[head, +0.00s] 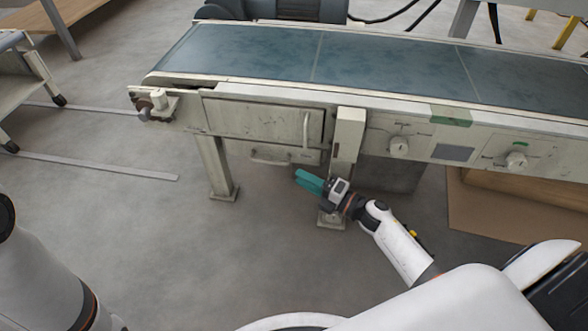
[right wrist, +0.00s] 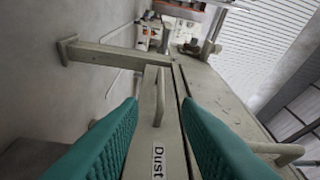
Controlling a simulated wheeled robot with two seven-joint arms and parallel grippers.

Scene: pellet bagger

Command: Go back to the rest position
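My right gripper (head: 308,181) has teal fingers and is in front of the conveyor's frame, just below and right of the low drawer (head: 240,150). In the right wrist view its two fingers (right wrist: 160,140) are wide apart with nothing held between them. Beyond them is a beige panel with a "Dust" label (right wrist: 158,162) and a bar handle (right wrist: 158,98). My left gripper is out of view; only part of my left arm shows at the lower left of the head view.
The conveyor (head: 385,68) with its blue-grey belt spans the back. A cabinet door with a vertical handle (head: 306,130) and knobs (head: 399,146) are on its front. Its leg (head: 216,168) stands on the floor. A cart (head: 22,75) is at left. Floor in front is clear.

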